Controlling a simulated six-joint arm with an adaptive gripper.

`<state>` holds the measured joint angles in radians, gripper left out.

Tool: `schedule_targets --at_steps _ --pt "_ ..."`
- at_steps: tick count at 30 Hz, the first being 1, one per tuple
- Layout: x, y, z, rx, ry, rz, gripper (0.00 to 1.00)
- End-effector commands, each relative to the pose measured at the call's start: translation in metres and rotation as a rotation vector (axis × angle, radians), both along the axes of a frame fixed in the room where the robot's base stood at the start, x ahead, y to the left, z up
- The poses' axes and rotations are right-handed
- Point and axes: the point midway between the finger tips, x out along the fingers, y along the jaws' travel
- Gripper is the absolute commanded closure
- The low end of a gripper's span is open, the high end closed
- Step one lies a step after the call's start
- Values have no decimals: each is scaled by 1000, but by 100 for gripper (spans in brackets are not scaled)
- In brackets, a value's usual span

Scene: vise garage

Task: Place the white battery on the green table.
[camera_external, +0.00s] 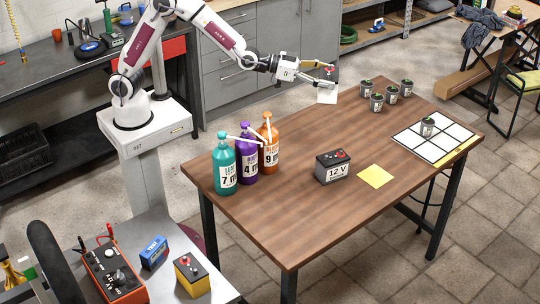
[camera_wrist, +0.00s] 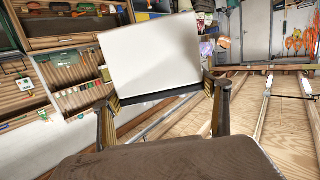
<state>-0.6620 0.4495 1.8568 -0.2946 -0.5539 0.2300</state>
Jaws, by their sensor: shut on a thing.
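My gripper (camera_external: 325,75) is raised over the far edge of the brown wooden table and is shut on a white battery (camera_external: 327,96). The battery has a dark top with red on it and hangs clear of the tabletop. In the wrist view the white battery (camera_wrist: 152,55) shows as a plain pale block gripped between the two fingers of my gripper (camera_wrist: 164,110). No green table shows clearly in either view. The wooden table (camera_external: 290,215) is brown.
A black 12 V battery (camera_external: 332,166) and yellow note (camera_external: 375,176) lie mid-table. Three pump bottles (camera_external: 247,158) stand left, several small cans (camera_external: 377,102) at the back, a white grid sheet (camera_external: 440,145) right. Blue (camera_external: 154,253) and yellow (camera_external: 192,276) batteries sit lower left. The table's front is clear.

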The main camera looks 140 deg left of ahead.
Motion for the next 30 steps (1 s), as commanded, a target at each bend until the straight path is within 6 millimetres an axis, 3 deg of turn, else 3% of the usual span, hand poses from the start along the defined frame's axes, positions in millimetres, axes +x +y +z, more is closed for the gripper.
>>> schedule_targets --at_steps 6,14,30 --pt "-12 23 4 5 -8 39 81" --pt "-10 21 -26 3 -6 35 81" --pt "-10 21 -123 3 -5 34 81"
